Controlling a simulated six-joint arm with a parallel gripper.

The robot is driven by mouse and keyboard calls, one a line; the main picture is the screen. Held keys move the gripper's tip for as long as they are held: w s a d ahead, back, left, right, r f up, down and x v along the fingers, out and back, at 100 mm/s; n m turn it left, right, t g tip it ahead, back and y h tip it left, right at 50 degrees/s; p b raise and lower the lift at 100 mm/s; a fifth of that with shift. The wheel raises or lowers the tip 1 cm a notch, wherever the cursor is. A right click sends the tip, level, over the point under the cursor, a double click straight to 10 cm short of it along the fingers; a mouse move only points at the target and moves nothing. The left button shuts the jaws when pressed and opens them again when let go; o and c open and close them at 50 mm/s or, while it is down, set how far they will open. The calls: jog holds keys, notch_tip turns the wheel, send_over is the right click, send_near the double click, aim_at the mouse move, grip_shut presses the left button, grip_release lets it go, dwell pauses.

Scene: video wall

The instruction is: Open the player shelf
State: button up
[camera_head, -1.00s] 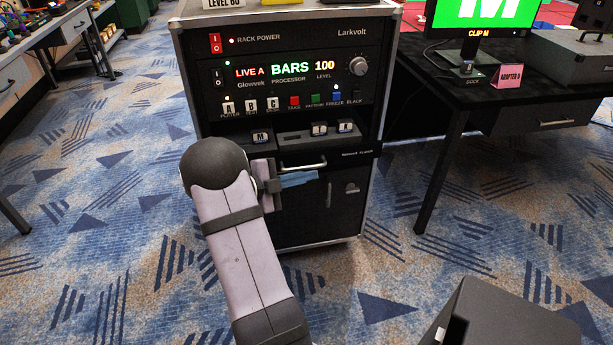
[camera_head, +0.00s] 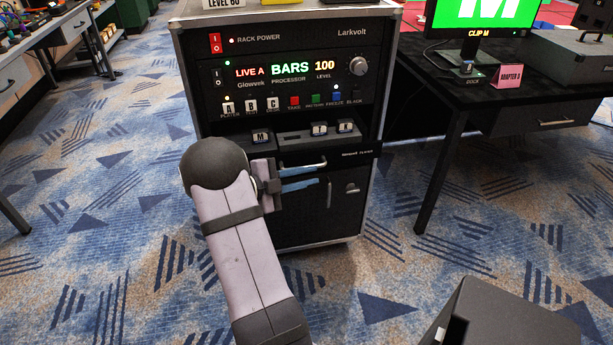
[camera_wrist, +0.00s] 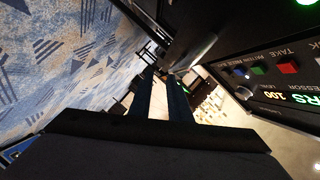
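The player shelf (camera_head: 290,147) is the black tray low in the rack, labelled as a player at its right front. Its top surface shows, with a slot and several lettered blocks on it. Its silver bar handle (camera_head: 305,164) is on the front; a grey bar that looks like this handle is ahead of the fingers in the wrist view (camera_wrist: 203,47). My gripper (camera_head: 318,175) is open, its two blue fingers apart at the handle, the upper one just below or level with the bar. The wrist view shows a gap between the fingers (camera_wrist: 160,77). Contact cannot be told.
The rack's processor panel (camera_head: 290,70) with buttons and a knob is above the shelf. A lower door with a latch (camera_head: 352,188) is below. A black table (camera_head: 470,92) with a monitor stands right. The carpet in front is clear, apart from a dark box (camera_head: 510,320) at bottom right.

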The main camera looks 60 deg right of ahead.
jog(key=p+v, duration=0.1)
jog(key=v, duration=0.6)
dwell(0.3)
jog(key=shift+w+a, duration=0.1)
jog(key=shift+s+d+f+b, duration=0.15)
jog(key=shift+d+f+b, duration=0.2)
jog(key=shift+d, duration=1.2)
jog(key=shift+s+d+f+b, duration=0.15)
jog(key=shift+d+b, duration=0.25)
jog(key=shift+d, duration=1.15)
jog(key=shift+s+d+f+b, duration=0.2)
jog(key=shift+d+b, duration=0.2)
jog(key=shift+d, duration=1.15)
jog(key=shift+w, duration=0.1)
grip_shut()
